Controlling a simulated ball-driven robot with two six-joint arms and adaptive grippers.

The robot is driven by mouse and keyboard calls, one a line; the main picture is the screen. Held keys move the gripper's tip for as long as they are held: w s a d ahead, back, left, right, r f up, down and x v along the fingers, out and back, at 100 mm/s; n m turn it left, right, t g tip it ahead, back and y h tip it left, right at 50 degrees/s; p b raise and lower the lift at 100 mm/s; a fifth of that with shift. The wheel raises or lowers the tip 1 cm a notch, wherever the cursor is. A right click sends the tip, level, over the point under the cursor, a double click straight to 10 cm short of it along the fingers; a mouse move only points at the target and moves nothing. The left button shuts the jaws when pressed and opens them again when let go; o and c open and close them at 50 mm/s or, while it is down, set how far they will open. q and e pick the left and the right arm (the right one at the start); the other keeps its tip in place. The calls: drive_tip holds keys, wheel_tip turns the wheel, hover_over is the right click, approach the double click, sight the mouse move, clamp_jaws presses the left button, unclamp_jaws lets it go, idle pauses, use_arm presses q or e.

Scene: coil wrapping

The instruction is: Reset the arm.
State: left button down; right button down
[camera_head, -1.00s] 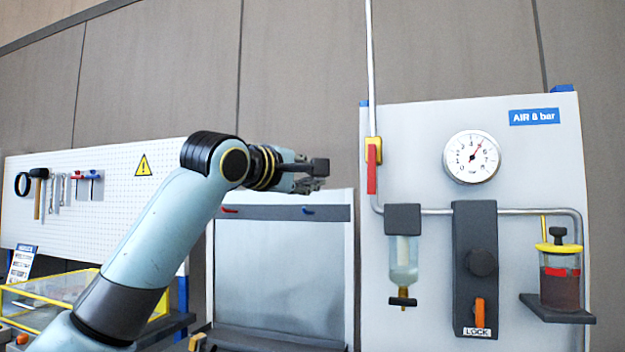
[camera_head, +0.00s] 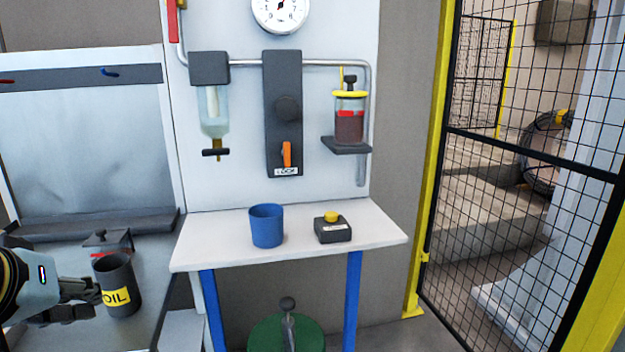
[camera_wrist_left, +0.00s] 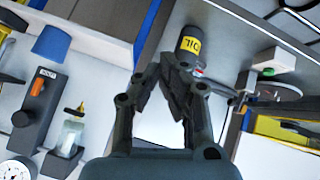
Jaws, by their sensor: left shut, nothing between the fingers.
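My left gripper (camera_head: 88,300) is at the lower left of the head view, its fingers by the dark can with the yellow OIL label (camera_head: 118,284). In the left wrist view the gripper (camera_wrist_left: 172,62) shows its fingers together at the tips with nothing between them. The OIL can (camera_wrist_left: 193,45) lies just beyond the fingertips in that view. I cannot tell whether they touch it. My right gripper is not in view.
A blue cup (camera_head: 266,226) and a black box with a yellow button (camera_head: 332,229) stand on the white table (camera_head: 210,245). The air panel (camera_head: 230,180) rises behind. A black mesh fence (camera_head: 490,225) stands at the right. A green round object (camera_head: 262,336) is below the table.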

use_arm(q)
drive_tip(key=s+d+f+m+g, duration=0.1)
drive_tip(key=s+f+m+g, duration=0.2)
drive_tip(key=s+f, duration=0.5)
drive_tip(key=s+f+m+g, duration=0.3)
drive_tip(key=s+m, duration=0.1)
drive_tip(key=s, duration=0.7)
wheel_tip(320, 180, down, 31)
drive_tip(key=s+a+b, duration=0.2)
drive_tip(key=b, duration=0.4)
drive_tip(key=s+a+f+n+g+b, duration=0.1)
drive_tip(key=s+f+g+b, duration=0.1)
drive_tip(key=s+f, duration=1.6)
drive_tip(key=shift+s+f+b, duration=0.15)
drive_tip(key=shift+f+b, duration=0.7)
drive_tip(key=shift+f, duration=0.05)
drive_tip(key=shift+a, duration=0.1)
